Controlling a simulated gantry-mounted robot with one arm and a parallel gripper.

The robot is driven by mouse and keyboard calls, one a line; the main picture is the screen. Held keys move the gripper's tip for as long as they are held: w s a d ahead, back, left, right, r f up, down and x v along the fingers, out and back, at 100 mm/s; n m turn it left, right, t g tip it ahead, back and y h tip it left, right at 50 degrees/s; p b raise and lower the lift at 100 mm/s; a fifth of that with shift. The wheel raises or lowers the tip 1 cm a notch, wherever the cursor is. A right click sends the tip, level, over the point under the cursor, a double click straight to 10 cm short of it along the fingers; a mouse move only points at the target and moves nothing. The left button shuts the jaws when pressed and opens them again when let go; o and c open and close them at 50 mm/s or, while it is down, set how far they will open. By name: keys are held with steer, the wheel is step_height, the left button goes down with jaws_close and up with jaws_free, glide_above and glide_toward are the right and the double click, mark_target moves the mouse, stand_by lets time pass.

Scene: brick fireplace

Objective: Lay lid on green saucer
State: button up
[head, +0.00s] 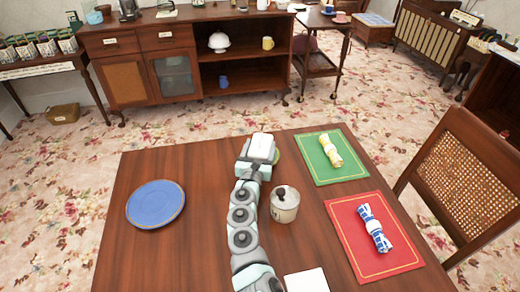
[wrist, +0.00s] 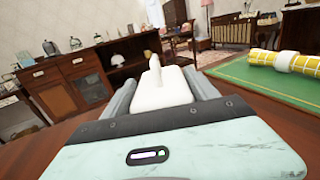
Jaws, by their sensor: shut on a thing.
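My gripper (head: 260,152) is shut on a white lid (wrist: 162,88) with a upright knob on top. The lid (head: 262,146) also shows in the head view, over the far middle part of the wooden table. A small part of the green saucer (head: 277,157) shows just right of my gripper, and the rest is hidden behind the gripper and lid. I cannot tell whether the lid touches the saucer. The saucer cannot be made out in the wrist view.
A blue plate (head: 156,204) lies left. A green mat (head: 313,170) and a red mat (head: 378,262), each with a rolled napkin, lie right. A white square (head: 307,281) lies at the front.

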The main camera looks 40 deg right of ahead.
steer(key=shift+f, duration=0.2)
steer(key=o, duration=1.6)
steer(key=shift+r, duration=0.1)
steer(key=shift+r, duration=0.2)
steer(key=shift+s+a+r+p, duration=0.1)
steer(key=shift+s+a+p, duration=0.1)
steer(key=shift+a+p, duration=0.25)
steer(key=p+v, duration=0.2)
steer(key=v, duration=0.3)
steer(key=p+v, duration=0.3)
steer(key=v, duration=0.3)
steer(key=shift+s+d+f+p, duration=0.1)
steer(key=shift+s+f+p, duration=0.1)
steer(key=shift+p, duration=0.1)
